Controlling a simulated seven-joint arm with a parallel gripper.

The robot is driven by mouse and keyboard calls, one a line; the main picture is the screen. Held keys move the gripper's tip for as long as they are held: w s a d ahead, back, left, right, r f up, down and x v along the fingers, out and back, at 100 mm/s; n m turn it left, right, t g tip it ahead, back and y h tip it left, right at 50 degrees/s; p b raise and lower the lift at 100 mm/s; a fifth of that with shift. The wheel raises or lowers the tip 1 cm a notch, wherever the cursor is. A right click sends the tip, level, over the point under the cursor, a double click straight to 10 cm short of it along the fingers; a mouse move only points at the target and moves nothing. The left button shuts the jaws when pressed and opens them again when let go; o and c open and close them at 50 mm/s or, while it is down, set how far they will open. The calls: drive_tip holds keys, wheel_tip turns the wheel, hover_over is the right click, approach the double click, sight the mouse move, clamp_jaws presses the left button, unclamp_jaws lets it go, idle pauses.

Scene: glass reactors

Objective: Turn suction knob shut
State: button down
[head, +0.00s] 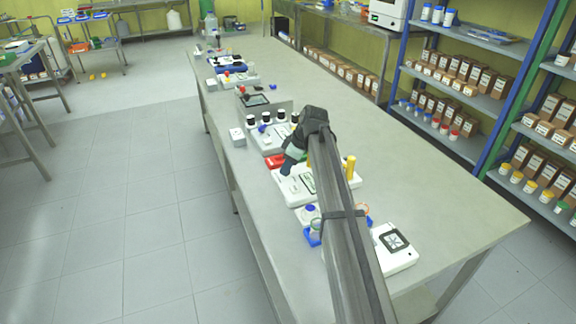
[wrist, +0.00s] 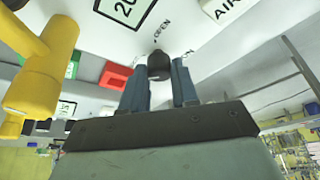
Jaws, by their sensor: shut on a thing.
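The suction knob (wrist: 159,66) is a small dark round knob on a white panel, in the upper middle of the wrist view. The word OPEN is printed beside it, and the other end of its scale is hard to read. My gripper (wrist: 160,76) has its two blue-grey fingers on either side of the knob, shut on it. In the head view my gripper (head: 288,167) is down at the white device (head: 301,198) on the bench, and the knob is hidden there.
A yellow post (head: 350,168) stands on the device's right; yellow fittings (wrist: 45,70) fill the wrist view's left. A white box with a dark panel (head: 394,247) is nearer. The bench's right side (head: 430,190) is clear.

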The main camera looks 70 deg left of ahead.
drive_tip(key=c, duration=0.9)
unclamp_jaws()
drive_tip(key=shift+o, duration=0.2)
drive_tip(key=v, duration=1.3)
drive_tip(key=shift+d+r, duration=0.2)
drive_tip(key=shift+r, duration=0.1)
drive_tip(key=shift+w, duration=0.15)
